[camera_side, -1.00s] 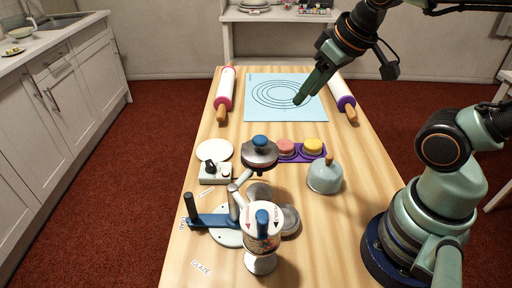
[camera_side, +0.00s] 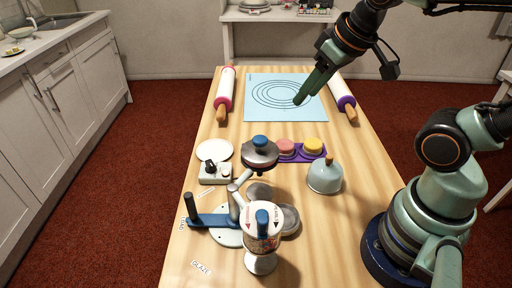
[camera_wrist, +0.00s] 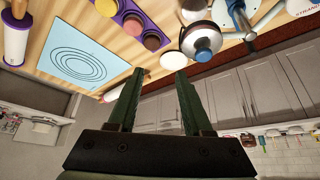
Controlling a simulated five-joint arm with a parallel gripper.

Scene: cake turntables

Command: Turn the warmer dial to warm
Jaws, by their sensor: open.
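The warmer (camera_side: 214,171) is a small pale box with a dark dial (camera_side: 210,166) on it, at the left edge of the table beside a white disc (camera_side: 222,151). The dial's setting is too small to read. My gripper (camera_side: 299,101) hangs over the light blue mat (camera_side: 260,85) at the far part of the table, well away from the warmer. In the wrist view my gripper (camera_wrist: 153,82) has its two fingers apart with nothing between them. The warmer cannot be made out clearly in the wrist view.
A lidded pot (camera_side: 260,153), a turntable stand with a blue arm (camera_side: 212,220), a topped jar (camera_side: 262,240) and a domed pot (camera_side: 325,178) crowd the near half. A purple tray (camera_side: 313,157) holds small cakes. Rolling pins (camera_side: 224,95) flank the mat.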

